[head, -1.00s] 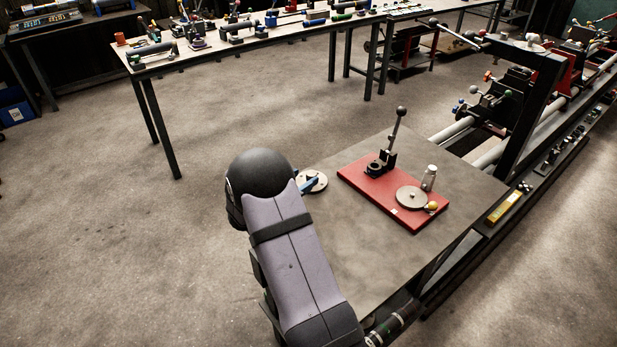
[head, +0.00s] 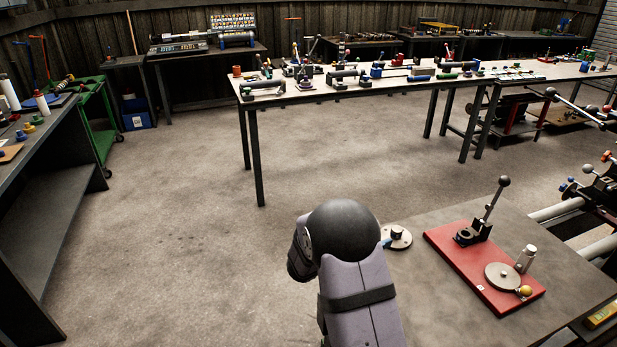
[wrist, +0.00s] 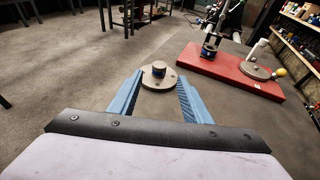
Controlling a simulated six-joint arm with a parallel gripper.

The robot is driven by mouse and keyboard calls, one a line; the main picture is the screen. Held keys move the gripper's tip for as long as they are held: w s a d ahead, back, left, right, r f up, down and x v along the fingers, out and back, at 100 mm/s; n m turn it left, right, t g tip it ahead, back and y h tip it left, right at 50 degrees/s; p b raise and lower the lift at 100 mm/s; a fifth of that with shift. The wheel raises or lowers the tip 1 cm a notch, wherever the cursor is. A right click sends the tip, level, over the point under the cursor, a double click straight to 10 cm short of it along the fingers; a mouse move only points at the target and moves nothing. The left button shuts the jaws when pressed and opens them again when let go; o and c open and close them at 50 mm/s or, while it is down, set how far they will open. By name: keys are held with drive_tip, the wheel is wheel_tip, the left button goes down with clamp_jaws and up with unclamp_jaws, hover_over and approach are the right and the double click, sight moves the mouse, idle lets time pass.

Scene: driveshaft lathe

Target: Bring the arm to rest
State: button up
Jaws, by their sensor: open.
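My gripper (wrist: 155,97) is open in the wrist view, its two blue fingers apart with nothing between their tips that I can see held. Beyond the tips, a round grey disc with a dark-topped hub (wrist: 159,76) rests on the grey table (wrist: 120,80). In the head view my arm (head: 355,290) rises from the bottom edge and hides most of the gripper. The disc (head: 400,240) shows just right of the arm's dark rounded joint, with a bit of blue finger beside it.
A red base plate (head: 460,265) with a lever fixture (head: 480,225), a round plate (head: 502,276) and a yellow knob (head: 524,291) sits on the table to the right. Lathe rails (head: 560,209) stand beyond. A long workbench (head: 350,90) crosses the back. Open floor (head: 180,220) lies left.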

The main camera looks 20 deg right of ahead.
drive_tip(key=s+m+g, duration=0.1)
drive_tip(key=s+m, duration=0.1)
drive_tip(key=s, duration=0.1)
drive_tip(key=s+a+m+g+y, duration=0.1)
drive_tip(key=s, duration=0.2)
drive_tip(key=s+m+g+y+p, duration=0.1)
drive_tip(key=s+m, duration=0.1)
drive_tip(key=s, duration=0.1)
drive_tip(key=shift+a+m+g, duration=0.3)
drive_tip(key=shift+a, duration=0.1)
drive_tip(key=s+a+m+y, duration=0.1)
drive_tip(key=s+a+m, duration=0.1)
drive_tip(key=s, duration=0.1)
drive_tip(key=s+a+m+g+y+p, duration=0.1)
drive_tip(key=s+a+m, duration=0.1)
drive_tip(key=s, duration=0.1)
drive_tip(key=s+a+f+m+g+y, duration=0.1)
drive_tip(key=s+a+m+y, duration=0.1)
drive_tip(key=s, duration=0.1)
drive_tip(key=shift+a, duration=0.1)
drive_tip(key=s+a+m+y+p, duration=0.1)
drive_tip(key=s+a+m+y, duration=0.2)
drive_tip(key=a, duration=0.5)
drive_tip(key=s+a+m+y+p, duration=0.1)
drive_tip(key=s+a+m+y, duration=0.3)
drive_tip(key=a+m, duration=0.3)
drive_tip(key=shift+s+a+r+m+y, duration=0.3)
drive_tip(key=shift+s+a, duration=0.1)
drive_tip(key=shift+a, duration=0.25)
